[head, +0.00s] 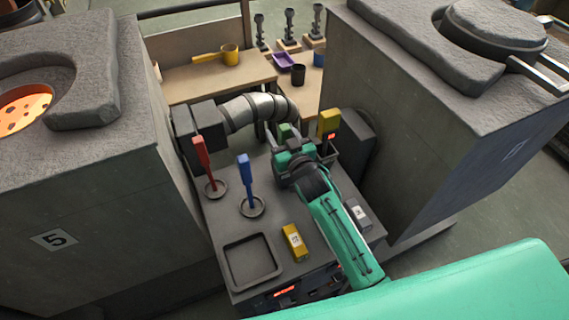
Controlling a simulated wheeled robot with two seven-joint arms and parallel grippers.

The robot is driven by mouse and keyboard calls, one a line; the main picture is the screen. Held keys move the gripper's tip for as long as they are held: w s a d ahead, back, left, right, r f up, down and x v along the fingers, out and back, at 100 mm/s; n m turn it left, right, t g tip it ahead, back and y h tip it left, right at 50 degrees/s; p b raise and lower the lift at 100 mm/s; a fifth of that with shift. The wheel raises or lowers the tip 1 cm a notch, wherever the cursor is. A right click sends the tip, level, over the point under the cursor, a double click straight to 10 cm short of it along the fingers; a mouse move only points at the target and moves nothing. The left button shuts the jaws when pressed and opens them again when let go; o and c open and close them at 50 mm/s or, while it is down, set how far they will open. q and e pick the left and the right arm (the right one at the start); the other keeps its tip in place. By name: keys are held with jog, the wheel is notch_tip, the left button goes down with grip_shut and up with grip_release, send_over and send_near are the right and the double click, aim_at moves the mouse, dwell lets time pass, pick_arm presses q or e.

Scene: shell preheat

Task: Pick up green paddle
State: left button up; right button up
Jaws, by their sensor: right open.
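The green paddle (285,131) is at the back middle of the grey bench, mostly hidden behind my right gripper; only a green upper part shows. My right gripper (283,143) is open and right at the paddle, its arm reaching in from the lower right. I cannot tell whether the fingers touch the paddle or are around it. A red paddle (203,158) and a blue paddle (246,176) stand upright in round ring holders to the left. My left gripper is not in view.
A grey duct (258,110) runs behind the paddles. A yellow block (328,123) stands right of my gripper. A yellow tagged box (295,242), a grey tagged box (358,212) and an empty square tray (252,262) are at the front. Tall grey furnaces (95,190) (440,110) flank the bench.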

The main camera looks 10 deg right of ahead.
jog(key=c, duration=1.1)
jog(key=shift+o, duration=0.2)
